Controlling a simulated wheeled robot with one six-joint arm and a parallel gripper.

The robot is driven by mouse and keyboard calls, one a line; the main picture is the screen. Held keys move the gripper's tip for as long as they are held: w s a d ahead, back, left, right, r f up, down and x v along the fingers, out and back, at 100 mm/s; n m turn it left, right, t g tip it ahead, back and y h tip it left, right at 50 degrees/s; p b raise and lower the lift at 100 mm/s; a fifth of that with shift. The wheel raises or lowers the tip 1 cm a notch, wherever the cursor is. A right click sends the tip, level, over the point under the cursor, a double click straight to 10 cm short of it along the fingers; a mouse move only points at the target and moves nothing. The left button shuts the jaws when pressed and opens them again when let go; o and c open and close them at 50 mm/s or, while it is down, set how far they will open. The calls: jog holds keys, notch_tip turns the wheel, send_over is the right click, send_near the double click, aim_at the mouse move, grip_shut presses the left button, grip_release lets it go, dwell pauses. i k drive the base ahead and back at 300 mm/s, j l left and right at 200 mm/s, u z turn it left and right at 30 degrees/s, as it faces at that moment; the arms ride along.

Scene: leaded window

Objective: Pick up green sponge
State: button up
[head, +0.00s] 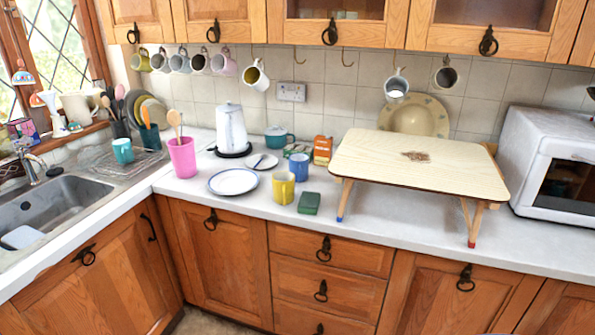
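The green sponge (309,203) is a small dark green block. It lies flat on the white countertop (260,214), near the front edge. It is just right of the yellow mug (283,188) and in front of the blue mug (299,167). It is left of the folding tray table (420,165). Nothing covers the sponge. My gripper is not in view.
A white plate (234,182) and a pink cup (183,157) with wooden utensils stand left of the mugs. A kettle (231,130) and an orange box (322,150) are behind. A sink (55,208) is at left, a microwave (550,165) at right. The counter before the sponge is clear.

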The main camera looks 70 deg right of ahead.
aim_at(309, 203)
jog(key=z, duration=3.25)
